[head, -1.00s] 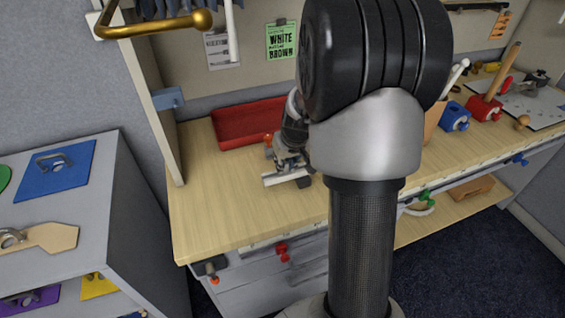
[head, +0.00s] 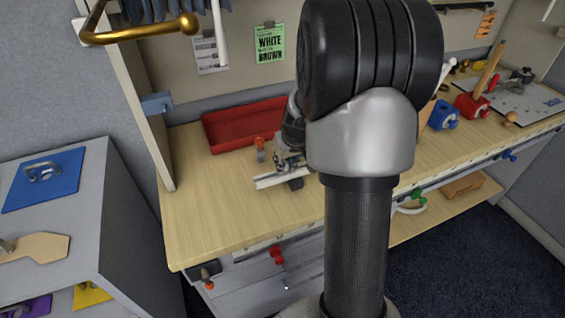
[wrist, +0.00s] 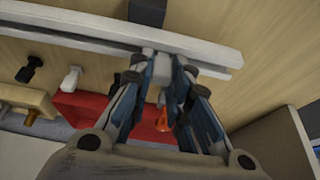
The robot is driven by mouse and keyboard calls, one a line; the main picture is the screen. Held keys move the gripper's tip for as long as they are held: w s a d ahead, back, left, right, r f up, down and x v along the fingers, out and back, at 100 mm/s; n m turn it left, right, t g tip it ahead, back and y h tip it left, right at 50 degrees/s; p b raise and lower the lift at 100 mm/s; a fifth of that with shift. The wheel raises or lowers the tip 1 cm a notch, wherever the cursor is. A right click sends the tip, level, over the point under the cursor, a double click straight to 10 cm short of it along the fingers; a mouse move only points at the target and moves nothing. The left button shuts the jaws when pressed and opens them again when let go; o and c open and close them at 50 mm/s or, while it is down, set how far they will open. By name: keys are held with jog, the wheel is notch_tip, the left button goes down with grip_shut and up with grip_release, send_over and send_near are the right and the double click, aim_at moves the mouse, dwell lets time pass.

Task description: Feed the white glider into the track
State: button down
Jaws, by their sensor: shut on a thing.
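The pale track (head: 280,179) lies on the bench in the head view. It crosses the top of the wrist view (wrist: 70,27) as a grooved rail, its end at the right. My gripper (head: 290,161), close above the track in the head view, is closed on a small pale piece (wrist: 163,66), apparently the white glider. In the wrist view, my fingertips (wrist: 163,60) are at the rail's near edge. The fingers partly hide the piece, and I cannot tell whether it is in the groove. My arm hides part of the bench in the head view.
An orange piece (head: 260,150) stands left of my gripper, near the red tray (head: 232,128). A black peg (wrist: 29,69) and a white peg (wrist: 72,78) show in the wrist view. A dark block (head: 296,184) sits at the track. The bench's front left is clear.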

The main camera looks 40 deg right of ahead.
jog(key=shift+s+d, duration=0.25)
jog(key=shift+d, duration=0.5)
jog(key=c, duration=1.4)
grip_release()
jog(key=v, duration=1.2)
jog(key=shift+a, duration=0.1)
